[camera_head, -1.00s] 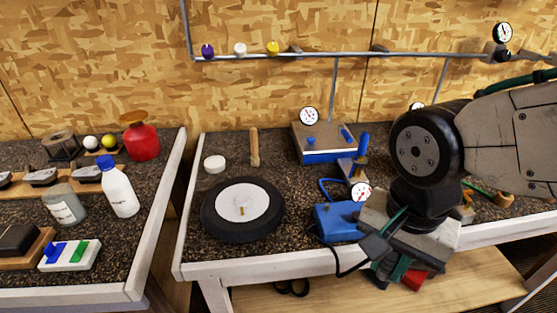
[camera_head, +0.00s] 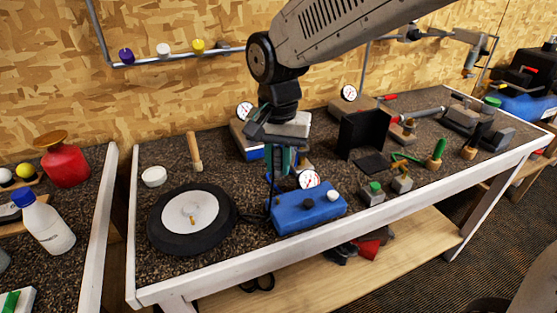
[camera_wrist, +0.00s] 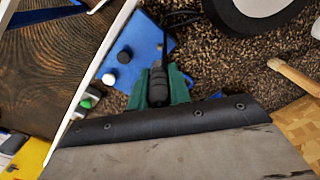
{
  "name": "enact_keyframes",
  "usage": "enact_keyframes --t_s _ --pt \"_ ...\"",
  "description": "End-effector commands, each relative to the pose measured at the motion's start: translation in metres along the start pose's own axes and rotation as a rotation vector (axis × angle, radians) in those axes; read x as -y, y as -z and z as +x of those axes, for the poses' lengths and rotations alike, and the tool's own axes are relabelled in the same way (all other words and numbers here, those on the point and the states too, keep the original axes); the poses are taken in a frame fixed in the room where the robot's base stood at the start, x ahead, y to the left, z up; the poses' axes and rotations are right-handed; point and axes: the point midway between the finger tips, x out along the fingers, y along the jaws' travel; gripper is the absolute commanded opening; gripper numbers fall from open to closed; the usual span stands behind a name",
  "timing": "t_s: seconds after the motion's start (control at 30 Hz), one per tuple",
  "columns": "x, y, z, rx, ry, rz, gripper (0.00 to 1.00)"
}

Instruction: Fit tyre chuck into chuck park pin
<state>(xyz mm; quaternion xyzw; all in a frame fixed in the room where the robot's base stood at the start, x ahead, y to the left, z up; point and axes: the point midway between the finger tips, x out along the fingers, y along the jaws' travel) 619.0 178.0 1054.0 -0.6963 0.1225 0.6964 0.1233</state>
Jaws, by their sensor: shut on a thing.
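My gripper (camera_head: 278,175) is over the bench, pointing down just behind and left of the blue box. In the wrist view its green fingers (camera_wrist: 160,88) are shut on the tyre chuck (camera_wrist: 158,84), a dark ridged body with a thin black hose running from it. In the head view the chuck is mostly hidden between the fingers. The blue box (camera_head: 310,212) has a dark knob and a white knob on top; it also shows in the wrist view (camera_wrist: 140,55). I cannot pick out the chuck park pin for certain.
A black tyre (camera_head: 165,232) lies flat left of my gripper, with a white hub and a brass stem. A round gauge (camera_head: 309,179) stands behind the blue box. A wooden handle (camera_head: 194,152) and a white puck (camera_head: 153,176) are at the back left. A black upright plate (camera_head: 362,133) stands right.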

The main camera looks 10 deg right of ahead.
Motion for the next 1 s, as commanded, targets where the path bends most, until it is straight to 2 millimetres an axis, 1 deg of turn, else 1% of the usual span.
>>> enact_keyframes --t_s 0.13,0.27,0.7,1.0 --pt "0.000 -0.001 0.000 0.000 0.000 0.007 0.00" --pt "0.000 -0.001 0.005 0.001 -0.001 0.006 0.00" --pt "-0.001 -0.001 0.044 0.002 -0.002 0.006 0.00" --pt "0.000 -0.001 0.058 0.000 0.000 0.006 0.00"
